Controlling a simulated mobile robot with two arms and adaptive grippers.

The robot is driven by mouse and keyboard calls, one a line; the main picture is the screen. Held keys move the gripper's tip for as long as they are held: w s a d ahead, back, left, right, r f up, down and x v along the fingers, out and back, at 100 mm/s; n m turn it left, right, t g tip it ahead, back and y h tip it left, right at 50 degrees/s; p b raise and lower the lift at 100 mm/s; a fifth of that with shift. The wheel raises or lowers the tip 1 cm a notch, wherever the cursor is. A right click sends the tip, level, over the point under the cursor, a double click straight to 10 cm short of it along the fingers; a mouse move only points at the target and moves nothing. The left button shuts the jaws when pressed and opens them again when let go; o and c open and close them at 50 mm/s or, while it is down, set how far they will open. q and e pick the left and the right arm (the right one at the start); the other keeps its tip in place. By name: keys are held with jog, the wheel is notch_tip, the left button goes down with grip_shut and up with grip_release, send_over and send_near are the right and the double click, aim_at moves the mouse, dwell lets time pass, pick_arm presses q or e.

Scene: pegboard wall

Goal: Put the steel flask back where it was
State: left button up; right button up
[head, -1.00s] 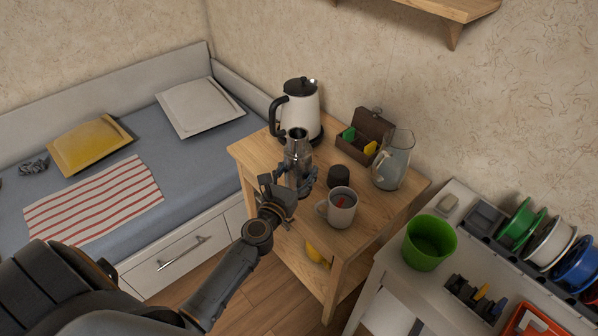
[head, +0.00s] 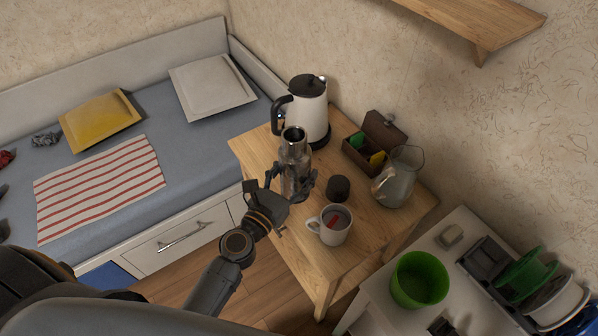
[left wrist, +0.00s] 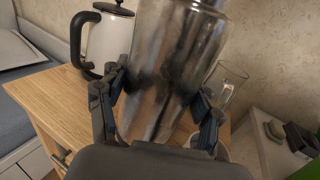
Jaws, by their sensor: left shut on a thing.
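The steel flask (head: 293,158) is a shiny open-topped metal cylinder, upright at the left front part of the small wooden table (head: 258,150). My left gripper (head: 291,186) is shut on its lower part. In the left wrist view the flask (left wrist: 170,70) fills the middle between the two fingers (left wrist: 158,112). I cannot tell whether its base touches the table, as the gripper hides it. A dark round lid-like piece (head: 338,187) stands to the right of the flask. My right gripper is not in view.
A white kettle (head: 306,108) stands just behind the flask. A mug (head: 334,228) is in front, a glass jug (head: 399,178) and an open wooden box (head: 366,157) to the right. A green bucket (head: 419,281) sits on the white side table. The table's front left edge is close to the flask.

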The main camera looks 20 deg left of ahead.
pick_arm(q)
jog(key=w+f+b, duration=0.2)
jog(key=w+f, duration=0.1)
jog(key=w+f+b, duration=0.3)
jog(key=w+a+f+b, duration=0.1)
jog(key=w+f+b, duration=0.2)
jog(key=f, duration=0.1)
jog(key=shift+a, duration=0.1)
jog(key=shift+f+b, duration=0.45)
jog(key=shift+r, duration=0.1)
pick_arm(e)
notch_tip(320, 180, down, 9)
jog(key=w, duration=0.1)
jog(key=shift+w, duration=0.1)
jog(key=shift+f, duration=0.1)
